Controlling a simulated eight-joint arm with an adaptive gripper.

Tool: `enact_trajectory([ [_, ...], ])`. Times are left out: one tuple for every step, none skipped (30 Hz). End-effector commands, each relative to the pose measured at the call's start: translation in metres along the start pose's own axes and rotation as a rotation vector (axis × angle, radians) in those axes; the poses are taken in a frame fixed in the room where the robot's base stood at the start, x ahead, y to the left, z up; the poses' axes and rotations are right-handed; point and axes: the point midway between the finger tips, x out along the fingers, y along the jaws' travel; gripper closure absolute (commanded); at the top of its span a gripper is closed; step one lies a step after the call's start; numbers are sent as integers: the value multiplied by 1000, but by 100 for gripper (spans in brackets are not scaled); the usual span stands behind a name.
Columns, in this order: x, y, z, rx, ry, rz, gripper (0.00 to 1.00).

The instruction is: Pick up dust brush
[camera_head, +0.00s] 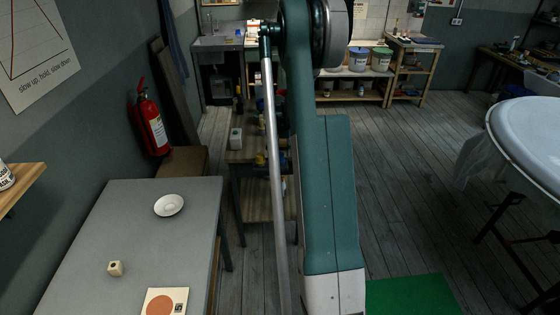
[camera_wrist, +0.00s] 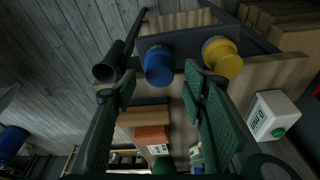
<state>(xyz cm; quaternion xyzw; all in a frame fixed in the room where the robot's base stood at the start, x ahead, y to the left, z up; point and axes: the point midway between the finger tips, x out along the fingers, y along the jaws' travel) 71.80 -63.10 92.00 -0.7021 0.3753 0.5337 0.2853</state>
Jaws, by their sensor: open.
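I cannot surely pick out the dust brush in either view. In the wrist view my gripper (camera_wrist: 153,90) is open, with its two green ribbed pads apart and nothing held between them. Between and beyond the pads lie a tan block-like thing (camera_wrist: 142,117) and an orange one (camera_wrist: 152,134) with a pale label; I cannot tell what they are. In the head view my arm hides most of the low wooden bench (camera_head: 250,183) and my gripper.
In the wrist view a black cylinder (camera_wrist: 108,68), a blue pot (camera_wrist: 159,66) and a yellow pot (camera_wrist: 222,57) stand near a dark bar. A white box (camera_wrist: 270,115) is at right. In the head view a grey table (camera_head: 120,225) bears a white saucer (camera_head: 169,205).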

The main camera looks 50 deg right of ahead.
Motion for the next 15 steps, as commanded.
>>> enact_trajectory([
  [6,0,0,0,0,0,57],
  [10,0,0,0,0,0,57],
  [14,0,0,0,0,0,57],
  [17,0,0,0,0,0,57],
  [20,0,0,0,0,0,57],
  [23,0,0,0,0,0,57],
  [25,0,0,0,0,0,57],
  [27,0,0,0,0,0,57],
  [29,0,0,0,0,0,57],
  [30,0,0,0,0,0,57],
  [31,0,0,0,0,0,57],
  [32,0,0,0,0,0,57],
  [32,0,0,0,0,0,57],
  [32,0,0,0,0,0,57],
  [32,0,0,0,0,0,57],
])
